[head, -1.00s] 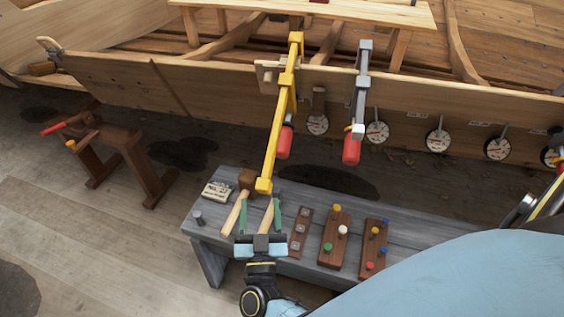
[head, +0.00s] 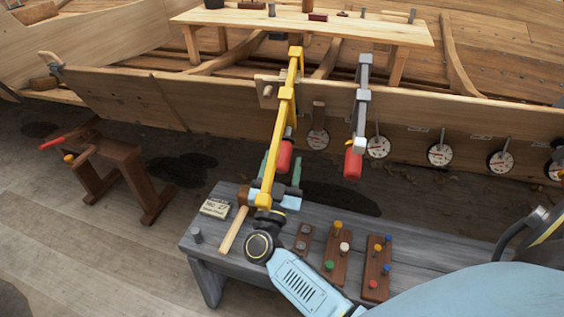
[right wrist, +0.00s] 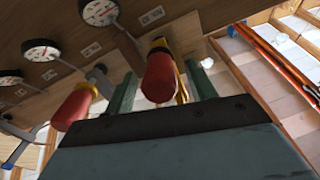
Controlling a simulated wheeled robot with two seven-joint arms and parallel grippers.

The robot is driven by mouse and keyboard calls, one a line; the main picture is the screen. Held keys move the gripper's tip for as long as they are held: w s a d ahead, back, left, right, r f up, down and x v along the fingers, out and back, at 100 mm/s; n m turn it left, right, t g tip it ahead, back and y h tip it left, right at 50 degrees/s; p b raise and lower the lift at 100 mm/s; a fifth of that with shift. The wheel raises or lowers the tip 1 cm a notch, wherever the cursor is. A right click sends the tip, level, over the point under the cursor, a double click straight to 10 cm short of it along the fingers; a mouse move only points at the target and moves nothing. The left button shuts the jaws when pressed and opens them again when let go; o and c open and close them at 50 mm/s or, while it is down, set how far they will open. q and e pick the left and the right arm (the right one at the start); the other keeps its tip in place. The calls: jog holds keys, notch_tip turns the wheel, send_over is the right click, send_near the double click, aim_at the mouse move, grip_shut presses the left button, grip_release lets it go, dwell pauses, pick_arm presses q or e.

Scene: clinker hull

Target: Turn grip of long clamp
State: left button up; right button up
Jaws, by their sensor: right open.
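The long clamp (head: 282,118) is yellow and hangs from the hull plank, its bar slanting down over the bench. Its red grip (head: 285,158) is partly behind the bar. My right gripper (head: 281,160) is open behind the bar's lower end, with one green finger on each side of the red grip. In the right wrist view the red grip (right wrist: 160,78) shows between the two fingers, with gaps on both sides. I cannot tell how far the fingers reach along it. My left gripper is not in view.
A grey clamp (head: 362,95) with a red grip (head: 353,164) hangs to the right. Round dials (head: 440,154) line the plank. The grey bench (head: 425,240) holds a mallet (head: 236,228), a label block (head: 215,208) and peg boards (head: 337,255). A brown trestle (head: 120,160) stands at left.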

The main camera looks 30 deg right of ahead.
jog(key=shift+w+d+r, duration=0.15)
jog(key=shift+w+d, duration=0.1)
jog(key=shift+c, duration=0.5)
jog(key=c, duration=0.9)
jog(key=shift+m, duration=0.3)
